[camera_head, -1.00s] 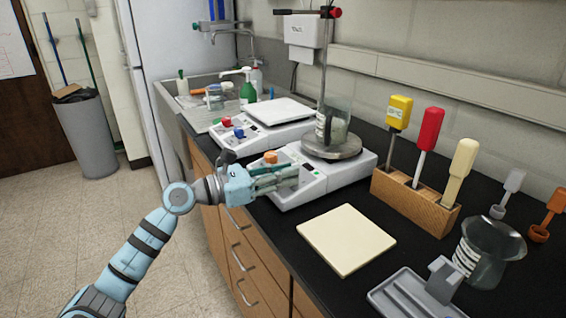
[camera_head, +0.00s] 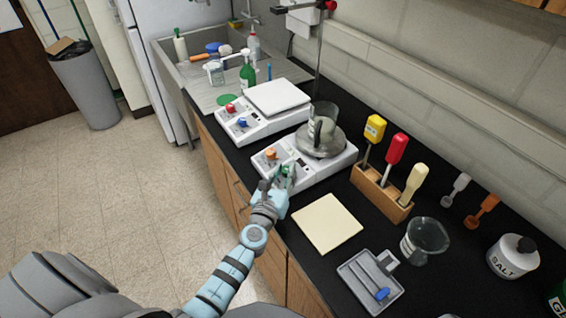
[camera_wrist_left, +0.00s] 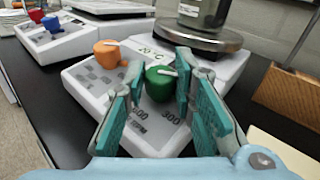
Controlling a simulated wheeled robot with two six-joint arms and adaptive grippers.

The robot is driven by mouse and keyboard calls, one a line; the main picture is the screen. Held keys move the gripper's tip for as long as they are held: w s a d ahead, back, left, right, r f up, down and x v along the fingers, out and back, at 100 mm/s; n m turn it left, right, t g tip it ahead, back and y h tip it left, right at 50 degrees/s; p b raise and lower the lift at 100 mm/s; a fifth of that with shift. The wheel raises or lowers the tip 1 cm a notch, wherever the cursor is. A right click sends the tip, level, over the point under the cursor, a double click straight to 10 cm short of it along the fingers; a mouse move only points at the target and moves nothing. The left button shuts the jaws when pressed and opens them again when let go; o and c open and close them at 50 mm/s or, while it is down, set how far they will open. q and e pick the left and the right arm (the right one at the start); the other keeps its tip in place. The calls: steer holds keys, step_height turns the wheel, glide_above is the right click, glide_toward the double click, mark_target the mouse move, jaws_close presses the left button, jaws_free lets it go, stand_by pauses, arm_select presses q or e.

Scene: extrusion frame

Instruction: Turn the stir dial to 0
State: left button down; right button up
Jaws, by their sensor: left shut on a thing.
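The stirring hot plate (camera_head: 333,170) is a white box on the black bench with a round metal top. My left gripper (camera_head: 284,176) is shut on the green dial, one teal finger on each side. The fingers hide part of the printed scale. My right gripper is not in view.
A glass beaker (camera_head: 322,117) stands on the metal top. A second white device (camera_head: 257,112) with red and blue dials is behind on the left. A wooden rack (camera_head: 378,194) with colored-handled tools stands right. A cream square pad (camera_head: 327,223) lies in front.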

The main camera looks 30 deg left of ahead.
arm_select(q)
steer(key=shift+d+r+n+y+b, duration=0.1)
steer(key=shift+n+y+b, duration=0.4)
steer(key=shift+y, duration=0.2)
steer(key=shift+g, duration=0.3)
steer(key=shift+f, duration=0.2)
steer(key=c, duration=1.3)
jaws_free()
steer(key=shift+c, duration=0.2)
steer(key=shift+s+d, duration=0.15)
steer(key=shift+s, duration=0.25)
steer(key=v, duration=0.7)
steer(key=shift+r, duration=0.1)
